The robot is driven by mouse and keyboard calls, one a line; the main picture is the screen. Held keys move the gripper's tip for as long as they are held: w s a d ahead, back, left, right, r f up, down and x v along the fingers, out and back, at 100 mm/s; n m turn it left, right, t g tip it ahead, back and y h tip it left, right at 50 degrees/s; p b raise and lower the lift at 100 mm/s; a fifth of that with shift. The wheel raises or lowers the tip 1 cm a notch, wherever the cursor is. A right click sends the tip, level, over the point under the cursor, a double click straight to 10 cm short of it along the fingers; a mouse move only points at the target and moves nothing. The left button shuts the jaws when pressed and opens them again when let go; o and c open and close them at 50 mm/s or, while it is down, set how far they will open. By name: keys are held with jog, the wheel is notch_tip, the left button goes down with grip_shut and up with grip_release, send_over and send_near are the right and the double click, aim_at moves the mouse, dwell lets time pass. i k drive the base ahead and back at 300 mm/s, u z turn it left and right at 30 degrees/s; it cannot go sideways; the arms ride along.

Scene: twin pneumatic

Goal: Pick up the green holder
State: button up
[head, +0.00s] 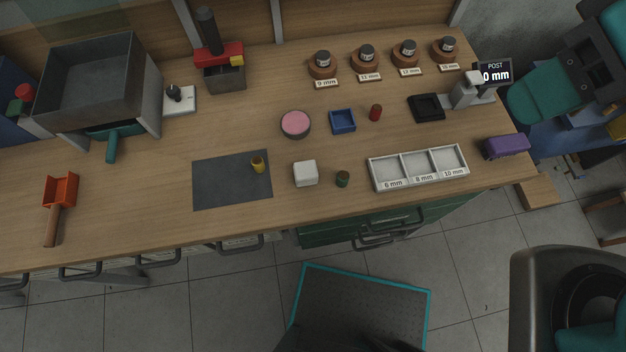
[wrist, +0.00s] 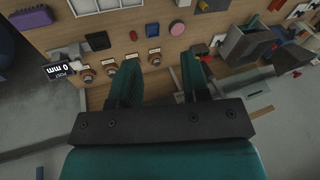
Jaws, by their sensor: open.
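The green holder (head: 342,178) is a small dark green cylinder standing upright near the bench's front edge in the head view. It stands between a white block (head: 305,173) and the three-compartment tray (head: 418,183). I cannot make it out in the wrist view. My gripper (wrist: 156,78) shows in the wrist view with two teal fingers spread apart and nothing between them. It is well above the bench and away from the holder.
A yellow cylinder (head: 258,164) stands on a dark mat (head: 232,195). A red cylinder (head: 375,112) stands beside a blue tray (head: 342,121). A pink-topped round tin (head: 295,124) is behind. A purple object (head: 506,146) sits at the right edge. Bench surface around the holder is bare.

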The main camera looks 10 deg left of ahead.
aim_at(343, 177)
jog(key=u, duration=0.65)
jog(key=k, duration=0.4)
jog(key=u, duration=0.7)
